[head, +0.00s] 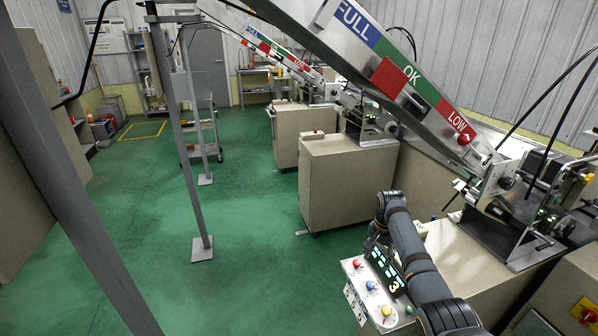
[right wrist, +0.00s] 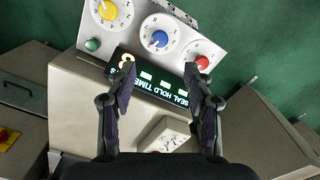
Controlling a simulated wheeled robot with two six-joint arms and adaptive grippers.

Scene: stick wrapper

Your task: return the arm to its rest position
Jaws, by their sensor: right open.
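My right arm (head: 415,255) comes in from the lower right in the head view and reaches over a control panel (head: 368,293). Its gripper (head: 374,236) is at the far end of the arm, partly hidden by the wrist. In the right wrist view the gripper (right wrist: 160,92) is open, with nothing between its two fingers. Past the fingertips the panel (right wrist: 215,45) shows a yellow dial (right wrist: 108,10), a blue dial (right wrist: 158,38), a red knob (right wrist: 202,62), a green button (right wrist: 92,44) and a lit "SEAL HOLD TIME" display (right wrist: 150,82). My left gripper is not in view.
Beige machine cabinets (head: 335,185) stand in a row along the right. A sloped metal chute (head: 400,80) marked FULL, OK and LOW hangs above my arm. Grey posts (head: 190,140) stand at the left. The green floor (head: 230,285) between is open.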

